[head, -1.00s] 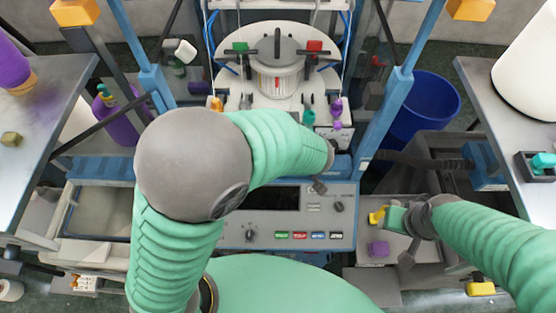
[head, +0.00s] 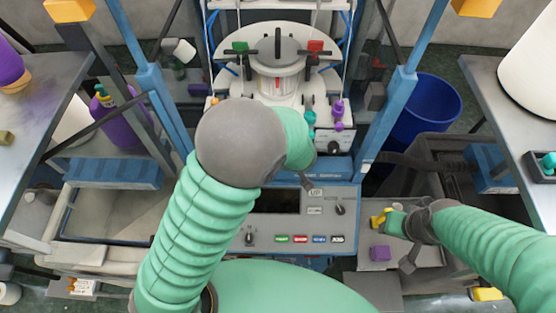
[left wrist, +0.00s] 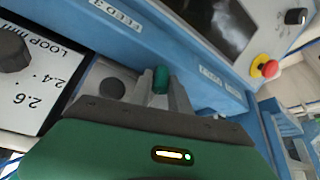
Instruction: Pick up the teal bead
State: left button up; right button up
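A teal bead (left wrist: 160,80) shows in the left wrist view between the two grey fingers of my left gripper (left wrist: 161,88). The fingers flank it closely; whether they press on it is not clear. In the head view my left forearm reaches over the front of the machine, and its gripper is mostly hidden behind the arm. Teal pieces (head: 310,118) stand on the machine just beyond the arm. My right gripper (head: 392,219) is low at the right, beside a yellow piece (head: 379,218); its fingers are too small to read.
The machine's control panel (head: 300,232) lies below the left arm. Purple pieces (head: 338,114) stand at its right. A purple block (head: 380,254) lies near my right gripper. A blue bin (head: 425,108) stands behind. Another teal piece (head: 549,163) sits in a dark tray on the right table.

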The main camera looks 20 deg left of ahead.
pick_arm(q)
grip_shut()
jog(key=shift+r, duration=0.3)
jog(key=shift+s+d+r+b, duration=0.1)
jog(key=shift+s+r+b, duration=0.05)
jog(key=shift+r+b, duration=0.45)
jog(key=shift+s+d+r+b, duration=0.1)
jog(key=shift+s+r+b, duration=0.05)
jog(key=shift+r+b, duration=0.4)
jog(key=s+d+r+b, duration=0.2)
jog(key=s+b, duration=0.4)
jog(key=s, duration=0.9)
jog(key=shift+d, duration=0.55)
